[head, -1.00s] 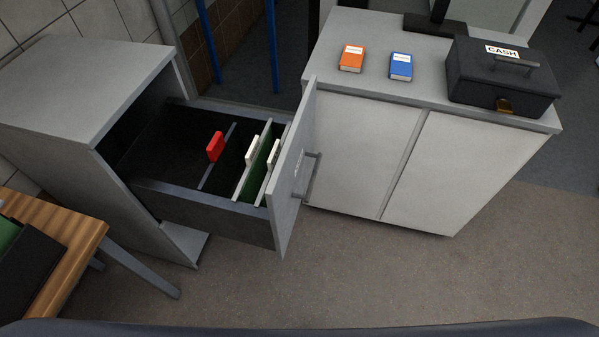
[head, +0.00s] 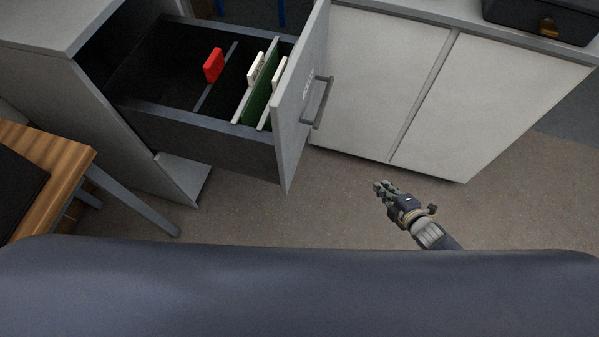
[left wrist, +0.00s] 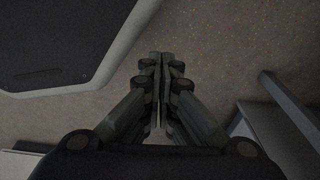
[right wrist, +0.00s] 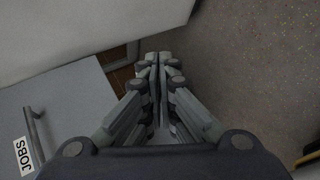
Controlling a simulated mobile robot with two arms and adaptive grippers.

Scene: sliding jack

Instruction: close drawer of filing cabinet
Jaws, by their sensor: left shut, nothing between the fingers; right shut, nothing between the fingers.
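The grey filing cabinet (head: 60,25) stands at the left in the head view. Its drawer (head: 200,140) is pulled well out to the right, with a red tab (head: 213,65) and several white and green dividers inside. The drawer front (head: 296,115) has a bar handle (head: 319,102); both the front and handle also show in the right wrist view, with a label reading JOBS (right wrist: 23,155). My right gripper (head: 382,187) is shut and empty, right of and below the handle, apart from it. My left gripper (left wrist: 160,60) is shut and empty over the floor, outside the head view.
A white cupboard (head: 375,75) stands right of the drawer, with a dark cash box (head: 540,18) on top. A wooden desk (head: 70,155) with metal legs is at the left. The floor (head: 320,205) in front of the drawer and cupboard is clear.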

